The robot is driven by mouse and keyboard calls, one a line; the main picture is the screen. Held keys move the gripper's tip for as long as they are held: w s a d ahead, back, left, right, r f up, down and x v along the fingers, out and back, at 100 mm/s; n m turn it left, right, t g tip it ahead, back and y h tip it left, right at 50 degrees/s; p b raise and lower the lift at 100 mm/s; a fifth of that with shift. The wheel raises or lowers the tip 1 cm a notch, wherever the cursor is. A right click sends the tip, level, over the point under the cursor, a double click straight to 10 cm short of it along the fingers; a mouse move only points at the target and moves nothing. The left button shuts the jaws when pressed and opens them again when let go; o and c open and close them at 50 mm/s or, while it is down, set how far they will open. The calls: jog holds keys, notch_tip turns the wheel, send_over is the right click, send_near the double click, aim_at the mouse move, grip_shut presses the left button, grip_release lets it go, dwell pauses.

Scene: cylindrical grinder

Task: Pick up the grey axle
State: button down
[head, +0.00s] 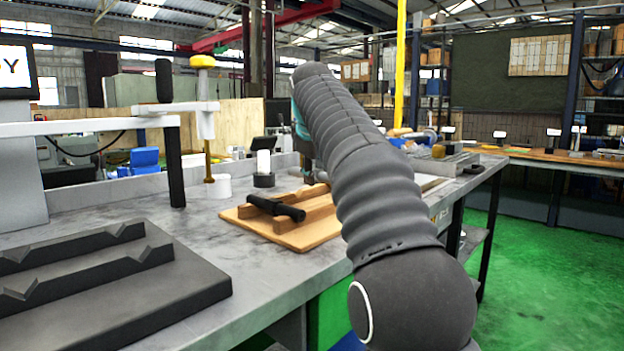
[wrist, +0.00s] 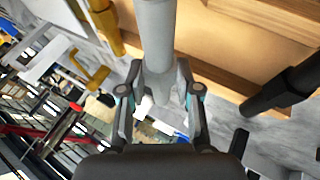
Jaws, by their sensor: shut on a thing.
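The grey axle (wrist: 157,35) is a light grey, stepped cylinder in the wrist view, running from the top edge down between my fingers. My gripper (wrist: 160,95) is shut on it, with one finger on each side. The axle appears held clear of the wooden board (wrist: 225,35) behind it. In the head view my arm covers most of the gripper, and I cannot make out the grey axle there.
A black axle (head: 276,208) lies on the wooden rack (head: 250,215) on the grey bench. A dark V-notched fixture (head: 160,290) sits at the front left. A yellow-topped press (head: 203,110) and a white cylinder (head: 220,188) stand behind. Bare bench lies between fixture and rack.

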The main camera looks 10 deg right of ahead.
jog(key=d+r+p, duration=0.1)
jog(key=d+r, duration=0.5)
jog(key=d, duration=0.5)
jog(key=shift+s+r, duration=0.2)
jog(key=shift+s, duration=0.25)
